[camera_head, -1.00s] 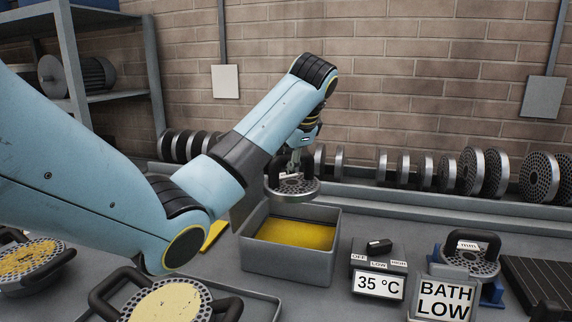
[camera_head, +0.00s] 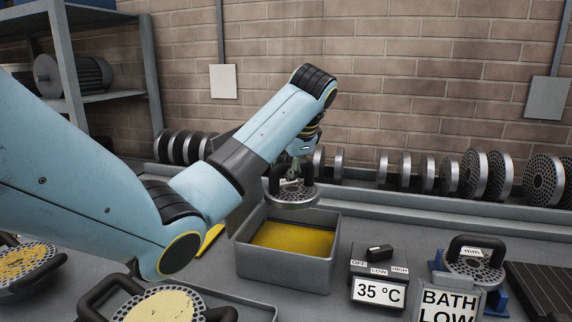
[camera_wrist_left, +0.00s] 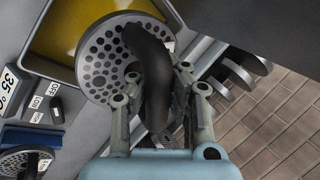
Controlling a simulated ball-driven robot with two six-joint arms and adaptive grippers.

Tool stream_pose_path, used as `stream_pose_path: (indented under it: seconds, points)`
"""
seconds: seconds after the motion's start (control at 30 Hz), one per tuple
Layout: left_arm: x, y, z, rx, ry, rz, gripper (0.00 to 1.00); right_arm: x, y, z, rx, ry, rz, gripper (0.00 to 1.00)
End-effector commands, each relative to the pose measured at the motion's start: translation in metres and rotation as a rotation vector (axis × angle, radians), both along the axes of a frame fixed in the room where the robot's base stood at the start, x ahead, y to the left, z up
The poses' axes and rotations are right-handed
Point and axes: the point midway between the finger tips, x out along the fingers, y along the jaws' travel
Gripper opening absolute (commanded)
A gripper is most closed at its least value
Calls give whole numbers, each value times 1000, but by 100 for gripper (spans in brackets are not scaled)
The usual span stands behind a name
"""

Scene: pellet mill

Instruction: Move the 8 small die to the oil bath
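My left gripper (camera_head: 292,172) is shut on the black handle of a perforated die (camera_head: 292,197), which hangs level just above the oil bath's far part. In the left wrist view the gripper's fingers (camera_wrist_left: 160,100) close around that handle, and the round plate with holes (camera_wrist_left: 108,55) shows beyond it. A small label on the die is too small to read. The oil bath (camera_head: 283,267) is a grey open box with yellow oil (camera_head: 292,237) in it. My right gripper is not in view.
A control box (camera_head: 380,261) with an OFF/LOW/HIGH switch and a 35 °C display stands right of the bath. Beside it are a "BATH LOW" sign (camera_head: 450,304) and another handled die (camera_head: 474,264) in a blue stand. Oily dies (camera_head: 165,306) lie at front left. Several dies line the wall.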

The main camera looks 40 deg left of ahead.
Motion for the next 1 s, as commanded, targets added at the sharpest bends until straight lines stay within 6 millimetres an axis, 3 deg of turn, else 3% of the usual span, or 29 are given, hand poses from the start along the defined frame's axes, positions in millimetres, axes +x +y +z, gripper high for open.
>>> stream_pose_path:
  seconds: [0.5, 1.0]
  points:
    - [1, 0, -39, 2, -5, 0, 0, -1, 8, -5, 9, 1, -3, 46]
    - [1, 0, -45, 2, -6, 1, 0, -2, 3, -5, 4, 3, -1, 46]
